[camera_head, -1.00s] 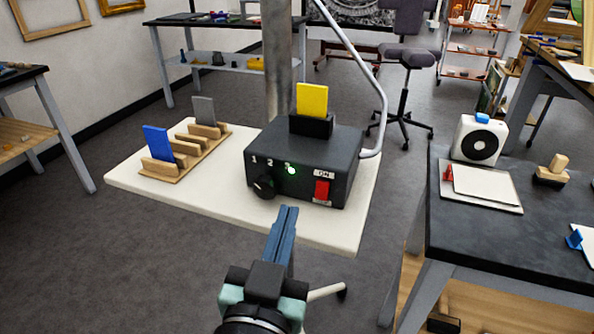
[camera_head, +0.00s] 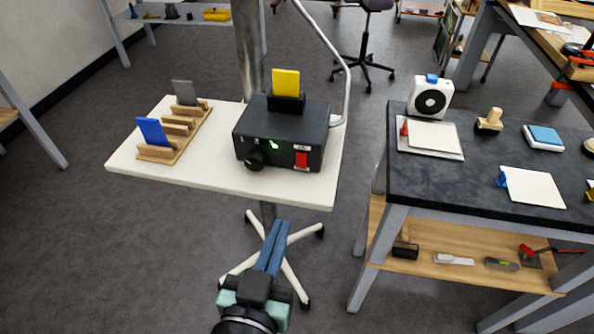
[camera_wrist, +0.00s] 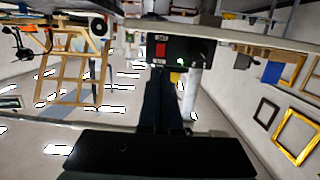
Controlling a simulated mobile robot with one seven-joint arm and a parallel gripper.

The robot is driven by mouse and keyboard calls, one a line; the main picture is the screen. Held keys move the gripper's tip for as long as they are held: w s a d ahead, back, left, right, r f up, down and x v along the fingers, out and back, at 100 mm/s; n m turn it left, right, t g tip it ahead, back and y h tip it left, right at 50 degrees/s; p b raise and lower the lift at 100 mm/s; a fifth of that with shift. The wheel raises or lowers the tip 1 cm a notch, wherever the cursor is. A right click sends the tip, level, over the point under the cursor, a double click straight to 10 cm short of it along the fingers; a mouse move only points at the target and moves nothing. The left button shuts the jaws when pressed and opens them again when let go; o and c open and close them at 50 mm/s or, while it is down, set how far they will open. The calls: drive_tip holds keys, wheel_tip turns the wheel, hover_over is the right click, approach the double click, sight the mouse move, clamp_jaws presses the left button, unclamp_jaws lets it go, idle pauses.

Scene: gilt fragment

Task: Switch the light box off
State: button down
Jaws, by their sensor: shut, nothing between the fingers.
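The light box is a black box (camera_head: 281,133) on a white stand top (camera_head: 215,180). Its front has a round black knob (camera_head: 254,160) at left, a lit green lamp (camera_head: 275,145) and a red switch (camera_head: 301,159) at right. A yellow plate (camera_head: 286,82) stands upright in a holder on top. My gripper (camera_head: 275,232) is shut and empty, in front of and below the box, apart from it. In the wrist view the box (camera_wrist: 180,50) appears upside down with its red switch (camera_wrist: 160,50), beyond my blue fingers (camera_wrist: 160,85).
A wooden rack (camera_head: 177,132) on the stand's left holds a blue plate (camera_head: 153,132) and a grey plate (camera_head: 186,92). A curved metal tube (camera_head: 335,65) rises beside the box. A dark workbench (camera_head: 450,185) stands at right.

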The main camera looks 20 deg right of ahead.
sight(302, 166)
drive_tip(key=shift+w, duration=0.1)
drive_tip(key=p+x, duration=0.2)
drive_tip(key=x, duration=1.2)
